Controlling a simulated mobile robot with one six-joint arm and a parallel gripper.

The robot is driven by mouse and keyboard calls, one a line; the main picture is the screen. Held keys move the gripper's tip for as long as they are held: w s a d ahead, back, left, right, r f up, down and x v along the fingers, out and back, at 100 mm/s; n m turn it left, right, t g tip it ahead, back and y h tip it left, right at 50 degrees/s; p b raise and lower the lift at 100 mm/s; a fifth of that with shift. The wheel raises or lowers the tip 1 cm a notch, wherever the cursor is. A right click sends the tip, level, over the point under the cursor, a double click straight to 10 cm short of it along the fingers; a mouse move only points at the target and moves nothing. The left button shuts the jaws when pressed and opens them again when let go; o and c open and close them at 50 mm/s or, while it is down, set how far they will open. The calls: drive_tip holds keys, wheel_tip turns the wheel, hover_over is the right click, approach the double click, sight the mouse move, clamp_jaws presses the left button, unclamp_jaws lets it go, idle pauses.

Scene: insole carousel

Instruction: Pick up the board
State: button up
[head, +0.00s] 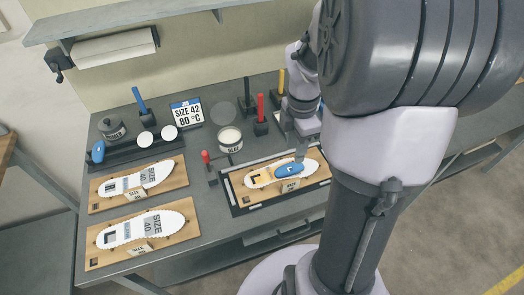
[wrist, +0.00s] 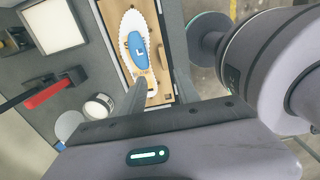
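A wooden board (head: 315,161) with a white scalloped insole (head: 257,177) lies in a black-edged tray (head: 240,208) right of the table's middle. A blue oval piece (head: 289,170) with a small mark sits on the insole. In the wrist view the board (wrist: 166,97), insole (wrist: 127,57) and blue piece (wrist: 140,53) lie beyond the fingers. My gripper (head: 300,148) is above the board's far side. In the wrist view my gripper (wrist: 160,88) has its fingers apart, with nothing held between them. My arm hides part of the tray's right side in the head view.
Two other boards (head: 96,190) (head: 97,262) with insoles marked SIZE 40 lie at the left. A glue pot (head: 230,140), a red-handled tool (head: 261,108), a blue-handled tool (head: 140,102) and a SIZE 42 sign (head: 187,113) stand behind. A shelf (head: 130,18) overhangs the back.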

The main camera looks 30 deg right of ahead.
sight(291, 181)
wheel_tip(291, 181, down, 11)
drive_tip(key=b, duration=0.5)
drive_tip(key=f+b, duration=0.1)
drive_tip(key=f, duration=0.1)
drive_tip(key=f+b, duration=0.2)
drive_tip(key=f, duration=0.1)
drive_tip(key=shift+s+a+f, duration=0.2)
drive_tip(key=shift+s+f, duration=0.15)
drive_tip(key=shift+r, duration=0.2)
drive_tip(key=shift+c, duration=0.5)
clamp_jaws()
